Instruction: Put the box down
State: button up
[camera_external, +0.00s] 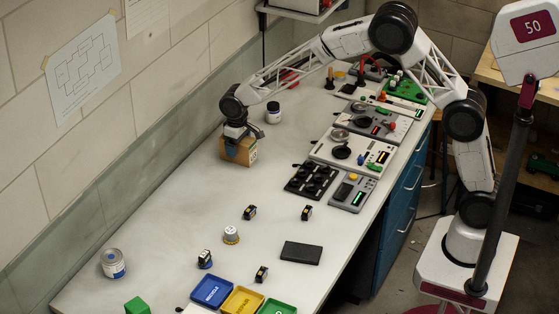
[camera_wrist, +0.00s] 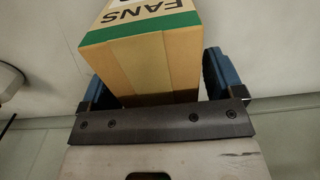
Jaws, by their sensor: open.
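The box (camera_external: 238,151) is a small brown carton, upright at the wall side of the bench (camera_external: 180,215) in the external view. It appears to rest on the bench top. In the wrist view the box (camera_wrist: 150,68) shows a green band and the word FANS. My gripper (camera_external: 237,135) is right above the box, pointing down. In the wrist view my gripper (camera_wrist: 160,80) is open, with one blue finger on each side of the box. A gap shows at the right finger; contact at the left is unclear. The box's underside is hidden.
A dark-lidded jar (camera_external: 273,113) stands just beyond the box. Small motors, a paint can (camera_external: 113,264), a green block (camera_external: 137,306) and coloured bins (camera_external: 242,301) are nearer. The bench left of the box is clear.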

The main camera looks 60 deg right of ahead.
notch_tip(320, 180, up, 12)
dwell(0.6)
dwell(0.6)
jog(key=shift+s+r, duration=0.1)
jog(key=shift+s+d+r, duration=0.15)
jog(key=shift+s+r, duration=0.05)
jog(key=s+d+r, duration=0.2)
jog(key=s+r, duration=0.2)
jog(key=s, duration=0.5)
jog(key=s+d+r+t, duration=0.1)
jog(key=s+d+r, duration=0.3)
jog(key=s, duration=0.5)
jog(key=s+d+r, duration=0.1)
jog(key=s+r, duration=0.4)
jog(key=s, duration=0.5)
jog(key=s+d+f, duration=0.2)
jog(key=s, duration=1.2)
jog(key=s+d+f+t, duration=0.1)
jog(key=s+d+f, duration=0.1)
jog(key=s, duration=1.2)
jog(key=shift+t, duration=0.3)
